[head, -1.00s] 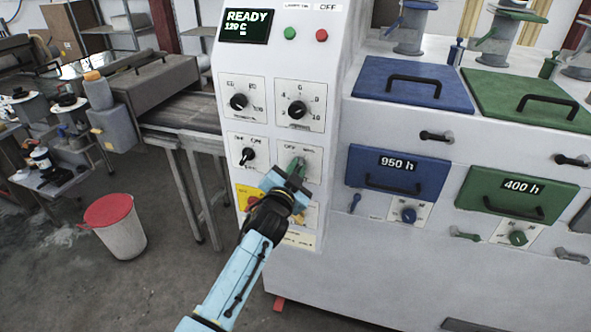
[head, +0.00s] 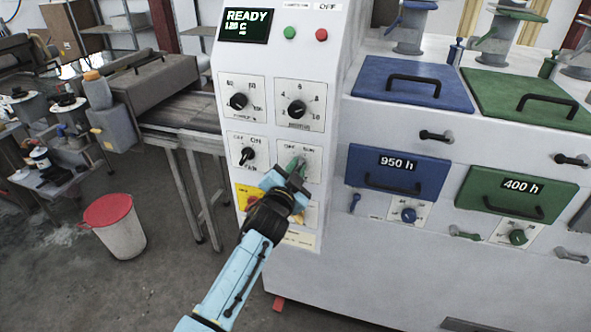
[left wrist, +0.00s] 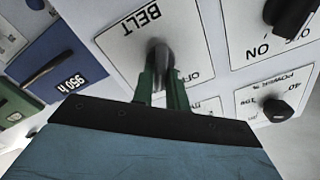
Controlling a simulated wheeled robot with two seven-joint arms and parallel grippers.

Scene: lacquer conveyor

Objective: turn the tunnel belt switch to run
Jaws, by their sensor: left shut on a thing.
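The belt switch plate (head: 313,158) is on the white control panel, to the right of a similar OFF/ON switch. It reads OFF and RUN in the head view, and BELT and OFF in the left wrist view. My left gripper (head: 297,165) is at this plate. In the left wrist view its two green fingers (left wrist: 163,88) are shut on the grey-black switch knob (left wrist: 160,54), one on each side. In the head view the fingers hide the knob, so I cannot tell its setting. My right gripper is in neither view.
Two dials (head: 297,108) sit just above, with a READY display (head: 246,25) higher up. The black OFF/ON switch (head: 248,155) is close on the left, and a yellow plate with a red button (head: 250,200) below. Blue and green drawers (head: 398,172) stand to the right.

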